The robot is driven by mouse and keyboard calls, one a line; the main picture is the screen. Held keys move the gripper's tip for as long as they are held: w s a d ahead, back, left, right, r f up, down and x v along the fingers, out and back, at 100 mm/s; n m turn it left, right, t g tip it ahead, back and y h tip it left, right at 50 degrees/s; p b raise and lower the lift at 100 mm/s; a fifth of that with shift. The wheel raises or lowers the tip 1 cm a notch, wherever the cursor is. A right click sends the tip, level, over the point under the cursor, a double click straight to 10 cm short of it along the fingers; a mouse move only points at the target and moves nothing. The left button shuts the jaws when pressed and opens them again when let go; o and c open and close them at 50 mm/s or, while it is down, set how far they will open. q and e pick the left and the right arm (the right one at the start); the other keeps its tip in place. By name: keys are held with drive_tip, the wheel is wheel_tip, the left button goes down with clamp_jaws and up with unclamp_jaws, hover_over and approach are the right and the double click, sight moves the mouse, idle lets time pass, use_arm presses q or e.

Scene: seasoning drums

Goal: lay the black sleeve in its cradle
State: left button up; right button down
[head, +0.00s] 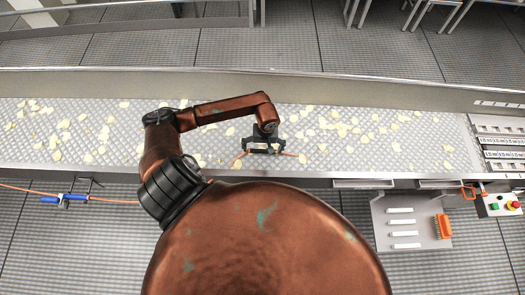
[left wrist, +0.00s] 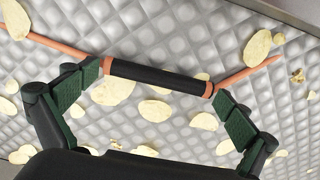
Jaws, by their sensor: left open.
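The black sleeve (left wrist: 158,78) has orange collars at its ends, and a thin orange rod or cord (left wrist: 248,74) runs out both sides. It lies over the quilted metal belt in the left wrist view. My left gripper (left wrist: 160,100) is open, its green-padded fingers at either end of the sleeve; I cannot tell if they touch it. In the head view my left gripper (head: 264,146) is low over the belt, with orange cord showing on both sides. A dark wire bracket (head: 88,183) at the left belt edge may be the cradle, but I cannot tell. My right gripper is not visible.
Chips lie scattered on the long belt (head: 390,160). An orange cord with blue grips (head: 74,197) hangs at the left front edge. A tray (head: 412,242) with white bars and an orange block is at the lower right, near a control box (head: 497,204) with a red button.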

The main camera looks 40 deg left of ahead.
use_arm(q)
drive_tip(key=c, duration=0.9)
drive_tip(key=shift+r, duration=0.1)
